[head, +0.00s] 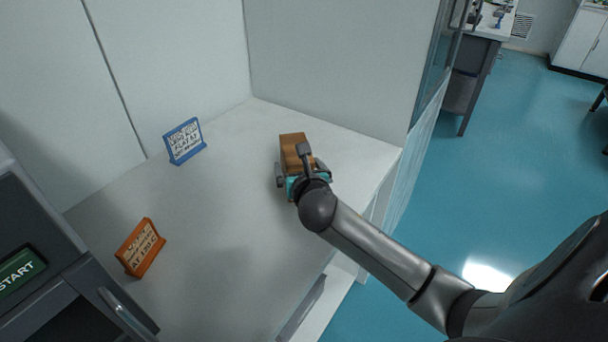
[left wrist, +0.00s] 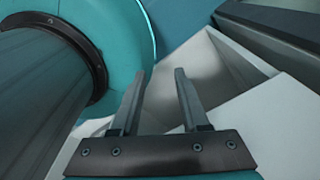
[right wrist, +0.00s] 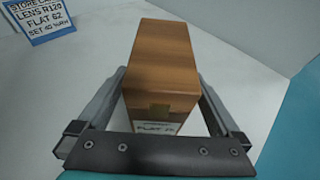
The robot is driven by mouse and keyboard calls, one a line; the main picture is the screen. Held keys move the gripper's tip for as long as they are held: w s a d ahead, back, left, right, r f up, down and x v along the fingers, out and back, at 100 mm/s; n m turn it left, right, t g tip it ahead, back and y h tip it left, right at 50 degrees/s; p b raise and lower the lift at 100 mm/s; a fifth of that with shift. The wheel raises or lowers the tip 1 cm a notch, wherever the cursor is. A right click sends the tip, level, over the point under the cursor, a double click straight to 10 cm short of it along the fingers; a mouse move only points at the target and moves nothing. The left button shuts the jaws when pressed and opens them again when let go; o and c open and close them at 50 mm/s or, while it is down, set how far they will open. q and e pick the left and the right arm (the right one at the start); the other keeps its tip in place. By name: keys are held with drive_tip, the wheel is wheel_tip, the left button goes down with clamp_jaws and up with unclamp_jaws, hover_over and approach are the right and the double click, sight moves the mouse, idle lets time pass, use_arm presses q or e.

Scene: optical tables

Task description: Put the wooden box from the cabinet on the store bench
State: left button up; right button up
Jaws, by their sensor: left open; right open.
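The wooden box (head: 293,143) stands on the white bench top (head: 235,225), near its right side. It also shows in the right wrist view (right wrist: 160,62), with a small label low on its near face. My right gripper (head: 303,178) is at the box; in the right wrist view its two fingers lie on either side of the box, open. I cannot tell whether a finger touches it. My left gripper (left wrist: 158,95) is open and empty in the left wrist view, beside my own body. It does not show in the head view.
A blue sign (head: 185,141) stands at the back of the bench, and an orange sign (head: 140,248) nearer the front left. A dark machine with a green START button (head: 21,270) is at the left. Walls close the back. Blue floor (head: 500,150) is open at the right.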

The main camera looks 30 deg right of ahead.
drive_tip(key=p+v, duration=0.2)
drive_tip(key=v, duration=0.7)
drive_tip(key=shift+s+r, duration=0.15)
drive_tip(key=shift+s, duration=0.05)
drive_tip(key=shift+a, duration=0.15)
